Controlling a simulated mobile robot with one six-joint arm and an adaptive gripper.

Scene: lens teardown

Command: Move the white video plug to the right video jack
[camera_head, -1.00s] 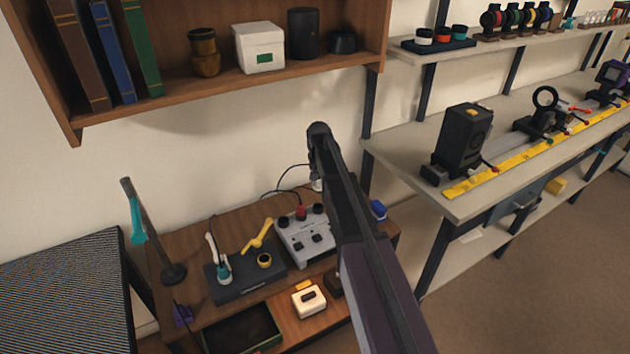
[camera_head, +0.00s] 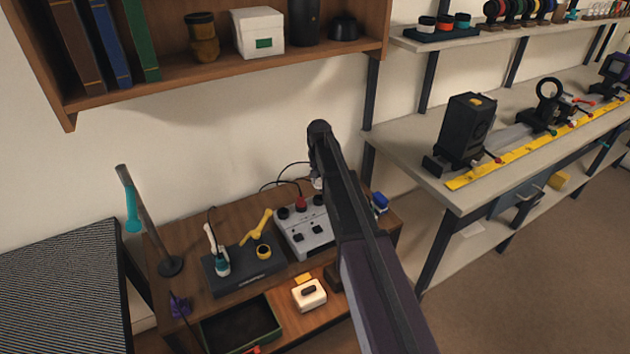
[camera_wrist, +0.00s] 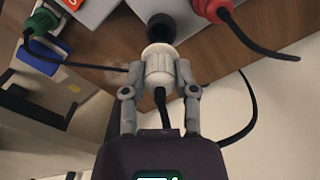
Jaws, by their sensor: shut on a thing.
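In the wrist view, my gripper (camera_wrist: 159,92) is shut on the white video plug (camera_wrist: 158,72), with one finger on each side of it. A black cable runs from the plug back between the fingers.
A red plug (camera_wrist: 211,10) with a black cable sits right of the jack in the wrist view. In the head view, a dark tool stand (camera_head: 242,277), a white box (camera_head: 309,294) and a blue object (camera_head: 379,203) are nearby. An open drawer (camera_head: 270,331) is at the front.

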